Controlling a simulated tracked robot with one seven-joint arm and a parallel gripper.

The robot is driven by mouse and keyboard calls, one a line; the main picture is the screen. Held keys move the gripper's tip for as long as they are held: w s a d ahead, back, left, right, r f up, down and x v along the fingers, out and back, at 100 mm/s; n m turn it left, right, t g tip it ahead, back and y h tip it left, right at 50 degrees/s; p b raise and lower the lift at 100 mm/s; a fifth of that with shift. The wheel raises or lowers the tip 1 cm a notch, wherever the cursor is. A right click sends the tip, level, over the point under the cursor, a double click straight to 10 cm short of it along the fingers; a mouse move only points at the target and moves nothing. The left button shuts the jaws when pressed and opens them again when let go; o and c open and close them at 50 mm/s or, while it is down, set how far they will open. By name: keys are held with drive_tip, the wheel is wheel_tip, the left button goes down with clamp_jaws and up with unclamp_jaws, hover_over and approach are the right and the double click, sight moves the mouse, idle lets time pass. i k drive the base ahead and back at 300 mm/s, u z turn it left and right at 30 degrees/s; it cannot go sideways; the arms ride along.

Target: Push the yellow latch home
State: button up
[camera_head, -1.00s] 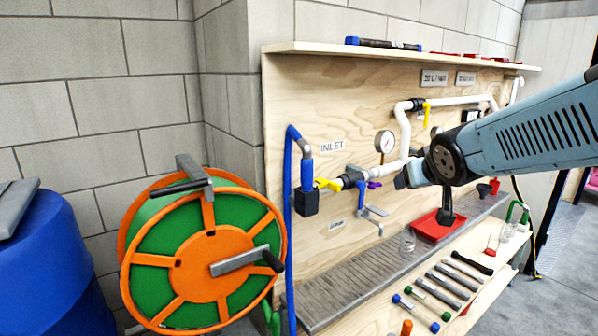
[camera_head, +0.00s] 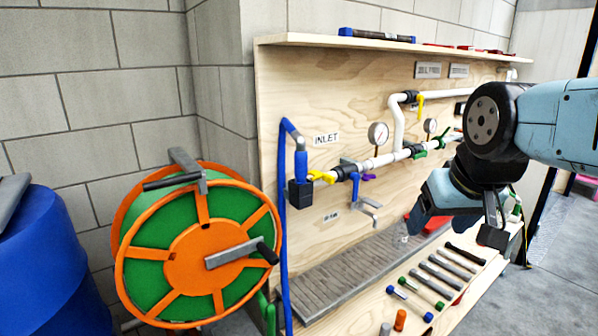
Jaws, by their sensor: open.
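A yellow latch (camera_head: 321,177) sits at the inlet on the plywood panel, between the black block (camera_head: 300,195) under the blue hose end and the dark fitting of the white pipe. It sticks out at a slant; whether it is seated cannot be told. A second yellow part (camera_head: 420,104), a handle, hangs on the upper white pipe. My gripper (camera_head: 460,222) is to the right of the latch, well apart from it, in front of the panel. Its dark end parts point down and nothing shows between them. My wrist hides part of the panel's right side.
An orange and green hose reel (camera_head: 200,255) and a blue barrel (camera_head: 50,265) stand at left. A grey lever (camera_head: 366,212) hangs below the inlet pipe. Tools (camera_head: 440,272) lie on the lower shelf. A grey grate (camera_head: 350,265) runs under the panel. The panel around the INLET label is clear.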

sight(328, 178)
drive_tip(key=z, duration=0.3)
drive_tip(key=k, duration=1.1)
drive_tip(key=u, duration=0.9)
drive_tip(key=i, duration=1)
drive_tip(key=z, duration=0.1)
